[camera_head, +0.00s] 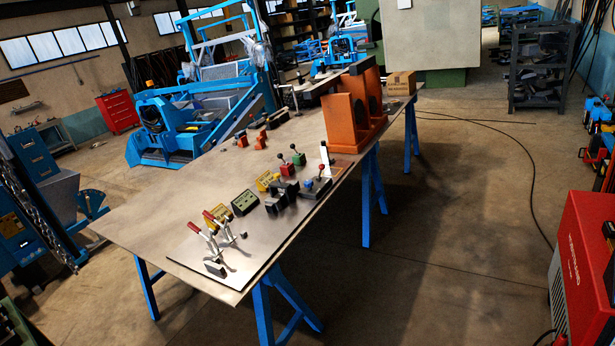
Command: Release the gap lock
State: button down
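A long metal table (140,205) on blue trestles runs from the near left to the back. On a plate at its near end stand two toggle clamps with red handles, a left one (202,238) and a right one (218,226). Beyond them are a black box with a yellow face (245,203) and a yellow block (266,181). Several small lever units follow, including a red one (287,169), a green one (299,159) and a grey one with a red knob (318,185). I cannot tell which part is the gap lock. My gripper is not in view.
Orange angle brackets (352,115) and a cardboard box (401,83) stand on the table's far end. A red machine (588,255) is at the right edge, with a cable on the floor. The floor right of the table is mostly clear.

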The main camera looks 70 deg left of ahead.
aim_at(322, 167)
jog(key=u, duration=2.1)
jog(key=i, duration=1.85)
jog(key=z, duration=1.7)
jog(key=i, duration=0.5)
jog(key=u, duration=0.15)
